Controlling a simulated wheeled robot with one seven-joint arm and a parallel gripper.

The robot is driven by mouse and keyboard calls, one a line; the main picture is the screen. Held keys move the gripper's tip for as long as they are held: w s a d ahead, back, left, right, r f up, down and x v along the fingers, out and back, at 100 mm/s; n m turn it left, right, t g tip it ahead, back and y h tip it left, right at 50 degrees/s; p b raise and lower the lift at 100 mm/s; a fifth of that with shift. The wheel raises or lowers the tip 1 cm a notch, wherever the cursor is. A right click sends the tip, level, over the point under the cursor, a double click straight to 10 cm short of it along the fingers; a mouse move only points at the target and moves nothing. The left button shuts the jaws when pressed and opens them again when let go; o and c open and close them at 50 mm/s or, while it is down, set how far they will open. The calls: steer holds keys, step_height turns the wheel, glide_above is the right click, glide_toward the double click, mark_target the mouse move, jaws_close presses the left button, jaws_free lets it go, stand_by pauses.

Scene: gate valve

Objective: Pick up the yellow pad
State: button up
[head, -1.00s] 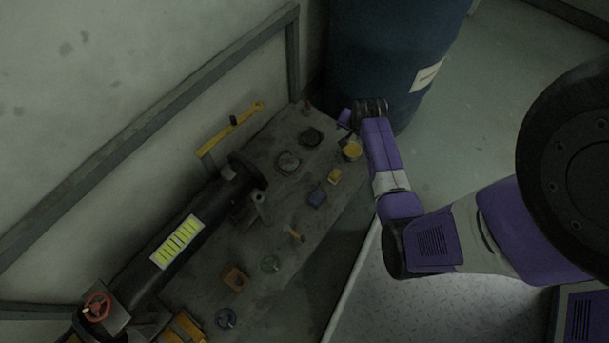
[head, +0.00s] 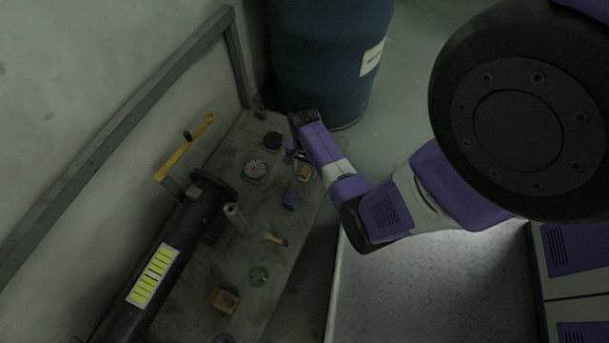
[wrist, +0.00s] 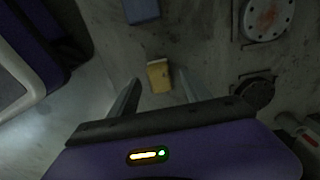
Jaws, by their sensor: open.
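The yellow pad (head: 304,173) is a small block lying on the grey bench top, close to its right edge. In the wrist view the yellow pad (wrist: 158,77) shows whole, between the two fingertips in the picture. My gripper (wrist: 158,80) is open, with nothing held in its fingers. I cannot tell the height left between the fingertips and the pad. In the head view my gripper (head: 297,153) is small and partly hidden by my arm, just up and left of the pad.
A blue block (head: 290,199) lies near the pad; it also shows in the wrist view (wrist: 141,10). A round flange (head: 255,171) and a dark disc (head: 272,141) lie to the left. A black pipe (head: 170,250) runs along the wall. A blue barrel (head: 325,60) stands behind.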

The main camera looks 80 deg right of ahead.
mark_target(305, 170)
step_height(305, 170, down, 2)
steer(key=shift+f+b, duration=0.25)
steer(key=shift+b, duration=0.2)
steer(key=shift+c, duration=0.3)
jaws_close()
steer(key=shift+r, duration=0.1)
step_height(305, 170, up, 20)
steer(key=p, duration=1)
steer(key=shift+p, duration=0.3)
